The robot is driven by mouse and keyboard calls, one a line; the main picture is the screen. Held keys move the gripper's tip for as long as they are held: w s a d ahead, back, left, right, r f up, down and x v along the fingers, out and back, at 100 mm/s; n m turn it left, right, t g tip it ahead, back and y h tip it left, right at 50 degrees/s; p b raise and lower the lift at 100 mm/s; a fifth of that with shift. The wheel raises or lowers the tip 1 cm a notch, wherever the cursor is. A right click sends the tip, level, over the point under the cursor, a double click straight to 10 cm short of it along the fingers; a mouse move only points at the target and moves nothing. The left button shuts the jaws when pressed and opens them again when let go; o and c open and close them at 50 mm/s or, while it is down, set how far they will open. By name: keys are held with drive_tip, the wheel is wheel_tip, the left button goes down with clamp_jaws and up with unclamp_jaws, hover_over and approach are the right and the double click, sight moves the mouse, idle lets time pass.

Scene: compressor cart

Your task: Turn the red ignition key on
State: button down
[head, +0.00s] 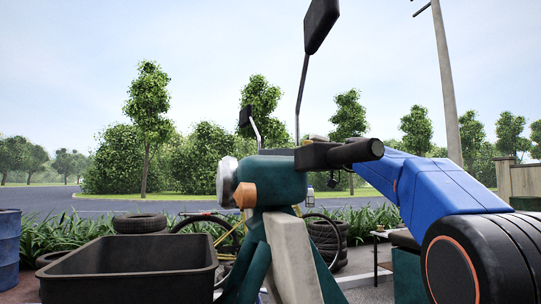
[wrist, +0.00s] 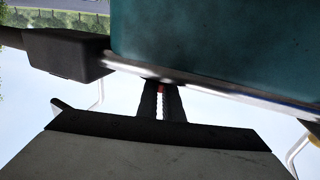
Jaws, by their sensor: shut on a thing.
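My gripper (wrist: 161,90) shows in the wrist view with its two dark fingers close together. A small bit of the red ignition key (wrist: 161,88) shows between the fingertips, and the jaws are shut on it. The rest of the key and its on or off position are hidden. The fingertips are at the edge of the teal housing (wrist: 220,40), next to a silver bar (wrist: 225,90). In the head view the teal housing (head: 272,178) carries a headlamp; the key and my gripper are hidden behind the handlebar parts.
A black handlebar grip (head: 355,151) and a mirror on a thin stem (head: 320,24) stick out near my arm. A black tub (head: 130,268) stands at the front left, a blue barrel (head: 8,245) at the far left. Tyres (head: 328,238) are stacked behind.

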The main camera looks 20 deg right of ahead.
drive_tip(key=shift+m+t+h, duration=0.7)
drive_tip(key=shift+m+t, duration=0.5)
drive_tip(key=shift+t, duration=0.6)
drive_tip(key=c, duration=1.9)
unclamp_jaws()
drive_tip(key=shift+s+d, duration=0.1)
drive_tip(key=shift+d, duration=0.05)
drive_tip(key=v, duration=1.7)
drive_tip(key=shift+s, duration=0.2)
